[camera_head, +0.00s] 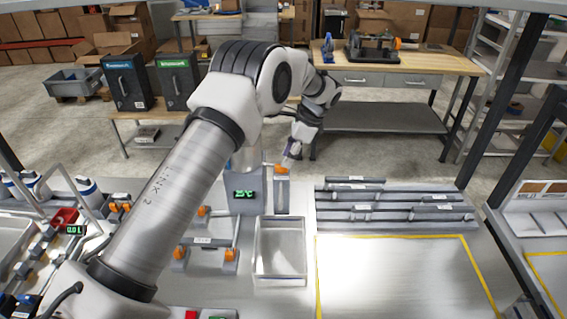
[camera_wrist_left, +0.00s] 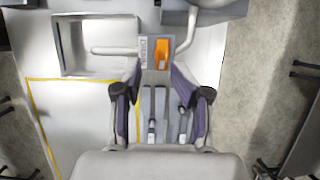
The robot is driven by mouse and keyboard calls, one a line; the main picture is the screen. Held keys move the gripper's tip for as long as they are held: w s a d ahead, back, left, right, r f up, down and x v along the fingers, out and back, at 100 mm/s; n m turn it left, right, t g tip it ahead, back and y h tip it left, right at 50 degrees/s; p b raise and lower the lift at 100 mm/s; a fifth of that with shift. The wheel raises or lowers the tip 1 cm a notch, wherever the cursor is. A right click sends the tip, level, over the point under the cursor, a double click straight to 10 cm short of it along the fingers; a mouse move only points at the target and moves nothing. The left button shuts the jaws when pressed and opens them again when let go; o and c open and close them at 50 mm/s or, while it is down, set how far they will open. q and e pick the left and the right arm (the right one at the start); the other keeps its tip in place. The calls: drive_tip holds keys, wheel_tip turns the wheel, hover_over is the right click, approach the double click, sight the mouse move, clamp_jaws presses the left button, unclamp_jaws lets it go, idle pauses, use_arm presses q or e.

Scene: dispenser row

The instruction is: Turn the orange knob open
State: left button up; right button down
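An orange knob (camera_head: 281,169) sits on top of a grey post behind the white tray. It also shows in the left wrist view (camera_wrist_left: 161,54), just beyond the fingertips and roughly centred between them, beside a small printed label. My left gripper (camera_head: 291,154) is right above and behind the knob in the head view. In the left wrist view the purple-padded fingers of the left gripper (camera_wrist_left: 158,80) are spread apart with nothing between them. I cannot tell whether a finger touches the knob. My right gripper is not in view.
A grey unit with a green display (camera_head: 243,194) stands left of the post. The white tray (camera_head: 257,262) stands in front. Other orange-topped parts (camera_head: 203,211) are at the left. A low grey rack (camera_head: 395,213) stands right, behind a clear yellow-edged area (camera_head: 400,280).

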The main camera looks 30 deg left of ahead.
use_arm(q)
drive_tip(key=shift+v, duration=2.7)
drive_tip(key=shift+w+a, duration=0.1)
drive_tip(key=v, duration=1.2)
drive_tip(key=shift+a, duration=0.15)
drive_tip(key=shift+w, duration=0.1)
